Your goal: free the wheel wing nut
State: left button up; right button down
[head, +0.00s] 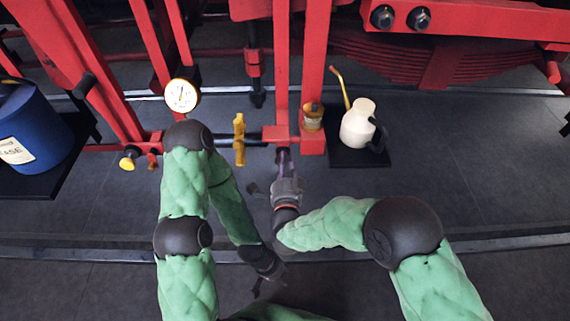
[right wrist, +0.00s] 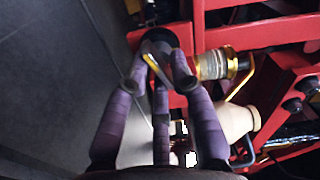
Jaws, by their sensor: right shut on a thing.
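My right gripper (head: 283,158) reaches up to the lower front of a red block (head: 277,134). In the right wrist view its purple fingers (right wrist: 157,72) are closed around a narrow gold part (right wrist: 154,74) in front of a round black piece (right wrist: 160,40). The fingers hide much of the gold part, and I cannot tell for sure whether it is the wing nut. A yellow knobbed piece (head: 239,140), seen edge-on, sits on a dark rod left of the block. My left gripper (head: 262,286) hangs low and apart from the machine; its jaws are too small and dark to read.
A white gauge (head: 182,95) stands left, close to my left arm. A blue drum (head: 38,127) stands far left. The floor below is clear.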

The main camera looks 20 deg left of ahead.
jog(key=shift+d+f, duration=0.1)
jog(key=c, duration=1.2)
grip_release()
jog(key=shift+w, duration=0.1)
jog(key=shift+c, duration=0.2)
notch_tip(320, 180, up, 10)
jog(key=shift+r, duration=0.1)
